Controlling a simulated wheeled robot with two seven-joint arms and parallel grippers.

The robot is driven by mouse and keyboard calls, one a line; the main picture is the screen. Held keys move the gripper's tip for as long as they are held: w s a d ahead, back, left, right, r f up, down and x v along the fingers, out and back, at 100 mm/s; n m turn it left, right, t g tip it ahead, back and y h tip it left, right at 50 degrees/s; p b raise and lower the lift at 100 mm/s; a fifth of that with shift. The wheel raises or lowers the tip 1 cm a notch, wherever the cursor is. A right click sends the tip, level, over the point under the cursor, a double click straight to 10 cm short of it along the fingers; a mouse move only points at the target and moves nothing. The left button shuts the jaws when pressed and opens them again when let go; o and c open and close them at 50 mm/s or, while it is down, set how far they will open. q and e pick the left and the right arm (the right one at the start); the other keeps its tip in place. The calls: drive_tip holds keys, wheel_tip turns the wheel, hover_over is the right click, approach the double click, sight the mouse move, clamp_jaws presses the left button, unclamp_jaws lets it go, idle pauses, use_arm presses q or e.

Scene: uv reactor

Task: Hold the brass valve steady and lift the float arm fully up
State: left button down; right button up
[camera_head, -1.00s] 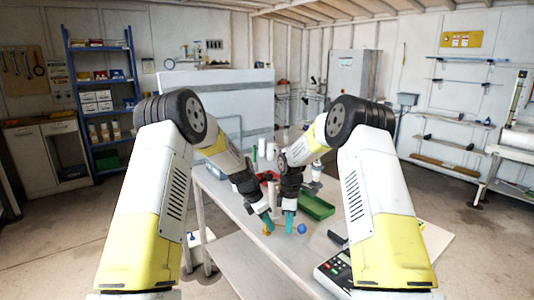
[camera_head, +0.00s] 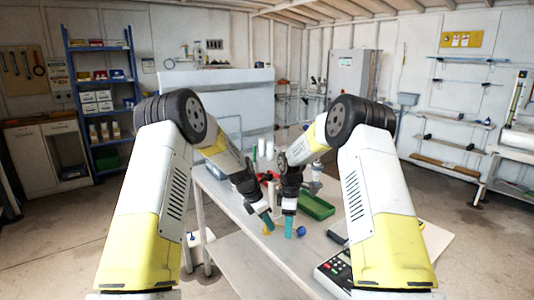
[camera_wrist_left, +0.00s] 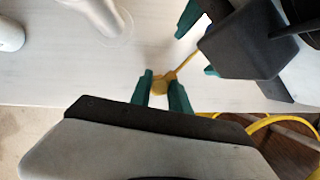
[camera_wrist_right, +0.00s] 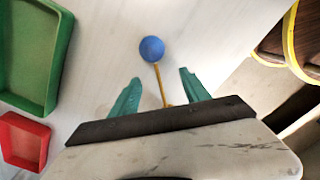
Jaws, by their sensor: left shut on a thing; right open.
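The brass valve (camera_wrist_left: 160,87) is a small yellow body near the table's front edge. The teal fingers of my left gripper (camera_wrist_left: 162,92) are shut on it, one on each side. It also shows in the head view (camera_head: 267,233), just below those fingertips. The float arm, a thin brass rod (camera_wrist_right: 159,82), runs from the valve to a blue ball (camera_wrist_right: 152,49). My right gripper (camera_wrist_right: 160,90) is open, its teal fingers on either side of the rod and apart from it. The ball lies just beyond the fingertips. The rod's tilt is hard to tell.
A green tray (camera_head: 318,207) stands right of the right gripper, with a red tray (camera_wrist_right: 24,141) near it. A device with buttons (camera_head: 333,275) sits at the table's front right. My two grippers are close together. White bottles stand farther back.

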drive_tip(key=shift+r, duration=3.4)
drive_tip(key=shift+r, duration=0.1)
drive_tip(key=shift+c, duration=0.8)
drive_tip(key=shift+r, duration=0.7)
drive_tip(key=shift+f, duration=4.85)
drive_tip(key=shift+c, duration=0.5)
clamp_jaws()
